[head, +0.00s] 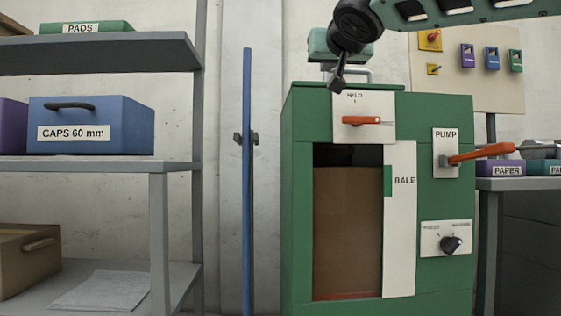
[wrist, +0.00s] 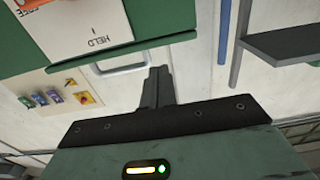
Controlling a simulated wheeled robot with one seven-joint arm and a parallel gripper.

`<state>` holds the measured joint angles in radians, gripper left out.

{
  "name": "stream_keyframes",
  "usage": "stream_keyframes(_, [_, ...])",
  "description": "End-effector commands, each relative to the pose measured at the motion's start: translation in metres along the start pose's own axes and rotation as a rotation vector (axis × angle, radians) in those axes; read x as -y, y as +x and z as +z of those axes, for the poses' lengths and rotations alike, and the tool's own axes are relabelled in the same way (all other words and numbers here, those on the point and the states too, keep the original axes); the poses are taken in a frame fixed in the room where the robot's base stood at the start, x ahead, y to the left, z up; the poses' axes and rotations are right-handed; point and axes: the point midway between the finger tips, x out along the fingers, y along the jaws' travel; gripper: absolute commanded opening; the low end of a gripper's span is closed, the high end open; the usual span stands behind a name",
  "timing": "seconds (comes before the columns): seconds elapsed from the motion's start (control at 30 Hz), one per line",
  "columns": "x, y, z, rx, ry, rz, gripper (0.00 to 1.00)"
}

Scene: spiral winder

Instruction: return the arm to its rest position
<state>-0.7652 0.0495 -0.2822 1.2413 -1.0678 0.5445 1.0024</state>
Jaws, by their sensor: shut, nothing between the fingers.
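My gripper (head: 338,82) is at the top of the head view, just in front of the upper part of the green machine (head: 300,200). Its fingers are shut with nothing between them and point down. My arm reaches in from the upper right. In the wrist view my gripper (wrist: 158,76) shows its fingers together, with the machine's green edge and HELD plate (wrist: 85,30) beyond them. I cannot tell whether the fingers touch the machine.
The machine has a red-orange HELD handle (head: 362,120), a PUMP lever (head: 480,153) and a black knob (head: 451,244). A grey shelf (head: 110,54) with boxes stands left. A blue pole (head: 247,180) stands between. A side table (head: 520,184) is at right.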

Motion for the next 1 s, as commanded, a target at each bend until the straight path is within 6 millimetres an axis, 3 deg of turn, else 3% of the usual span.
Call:
stream_keyframes(0.07, [0.010,0.002,0.019,0.090,-0.025,-0.026,0.00])
stream_keyframes(0.13, [0.024,-0.001,0.052,0.210,-0.060,-0.066,0.00])
stream_keyframes(0.27, [0.050,-0.032,0.132,0.483,-0.145,-0.166,0.00])
stream_keyframes(0.4, [0.066,-0.093,0.212,0.760,-0.241,-0.279,0.00])
stream_keyframes(0.6, [0.059,-0.205,0.296,1.104,-0.358,-0.419,0.00])
stream_keyframes(0.8, [0.034,-0.296,0.338,1.338,-0.427,-0.505,0.00])
stream_keyframes(1.0, [0.006,-0.368,0.351,1.507,-0.466,-0.559,0.00])
